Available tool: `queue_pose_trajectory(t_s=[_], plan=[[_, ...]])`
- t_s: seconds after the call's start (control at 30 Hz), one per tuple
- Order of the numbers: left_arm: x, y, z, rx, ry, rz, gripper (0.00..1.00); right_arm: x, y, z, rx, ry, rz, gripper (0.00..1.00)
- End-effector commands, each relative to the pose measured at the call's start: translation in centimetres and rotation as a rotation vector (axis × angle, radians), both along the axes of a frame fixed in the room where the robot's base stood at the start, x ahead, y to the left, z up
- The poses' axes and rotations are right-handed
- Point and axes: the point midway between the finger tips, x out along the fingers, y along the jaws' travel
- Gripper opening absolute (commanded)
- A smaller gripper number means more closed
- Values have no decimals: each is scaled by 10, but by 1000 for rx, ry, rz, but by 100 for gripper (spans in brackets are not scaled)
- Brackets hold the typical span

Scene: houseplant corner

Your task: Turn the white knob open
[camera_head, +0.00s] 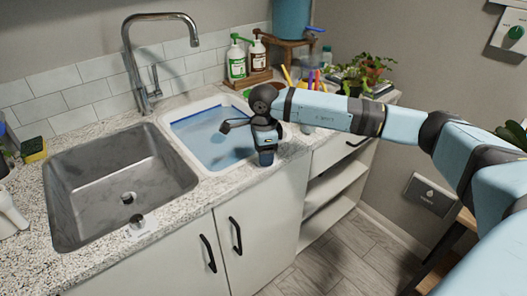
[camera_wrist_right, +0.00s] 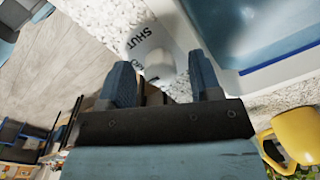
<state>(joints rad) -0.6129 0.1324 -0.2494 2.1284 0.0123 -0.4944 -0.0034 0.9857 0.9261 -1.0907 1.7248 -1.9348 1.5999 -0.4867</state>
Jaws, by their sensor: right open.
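In the right wrist view, a white knob (camera_wrist_right: 160,64) stands over a pale round plate (camera_wrist_right: 138,40) marked "SHUT". A second word on the plate is partly covered. My right gripper (camera_wrist_right: 163,72) is open, with its two dark blue fingers on either side of the line to the knob. The knob shows just beyond the fingertips, and I see no contact. In the head view, my right gripper (camera_head: 265,156) points down at the front right edge of the blue-filled basin. It hides the knob there. My left gripper is out of view.
The blue-filled basin (camera_head: 183,122) lies beside my right gripper. A grey sink (camera_head: 75,190) is on the left, with a metal-topped knob (camera_head: 138,224) at its front. A tall faucet (camera_head: 128,50) stands behind. A yellow mug (camera_wrist_right: 297,137) shows in the wrist view.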

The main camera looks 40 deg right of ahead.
Motion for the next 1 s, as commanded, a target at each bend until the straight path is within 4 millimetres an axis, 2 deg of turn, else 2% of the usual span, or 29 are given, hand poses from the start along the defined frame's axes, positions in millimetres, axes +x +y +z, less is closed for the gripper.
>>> queue_pose_trajectory(t_s=[0.13,0.23,0.5,0.7,0.83,1.0], plan=[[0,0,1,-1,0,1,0,0,0,5,0,0,0,58],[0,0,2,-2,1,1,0,0,0,18,0,-2,0,58],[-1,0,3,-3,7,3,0,-2,1,79,1,-4,-1,58],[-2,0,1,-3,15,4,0,-3,1,117,0,-3,1,58],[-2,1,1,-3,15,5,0,-4,2,132,1,-1,0,58],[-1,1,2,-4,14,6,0,-4,2,138,0,0,0,58]])
